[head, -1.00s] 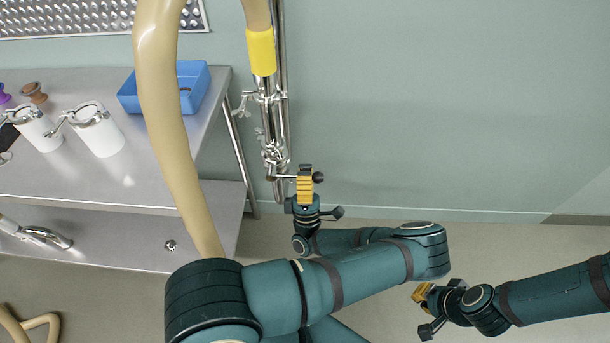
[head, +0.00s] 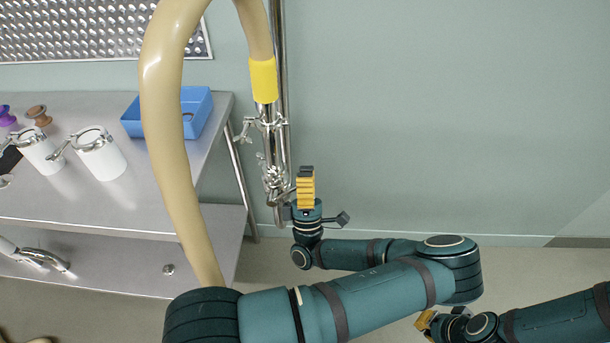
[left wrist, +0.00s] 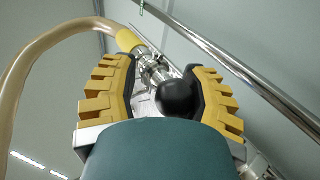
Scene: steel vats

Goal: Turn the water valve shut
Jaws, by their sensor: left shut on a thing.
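The water valve (head: 274,180) is a shiny steel fitting on the upright pipe, below the yellow hose collar (head: 264,80). My left gripper (head: 306,185) is just right of it, at the valve's height. In the left wrist view its yellow-padded fingers (left wrist: 155,95) stand around the black knob (left wrist: 181,97) of the valve handle, and the gripper is shut on this knob. The knob sits nearer the right finger. The handle's bar is mostly hidden in the head view. My right gripper (head: 428,321) is low at the right, partly cut off; its fingers are unclear.
A steel table (head: 75,205) at the left holds a blue bin (head: 196,112) and white canisters (head: 100,157). A thick beige hose (head: 165,130) hangs between the table and the pipe. The wall right of the pipe is clear.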

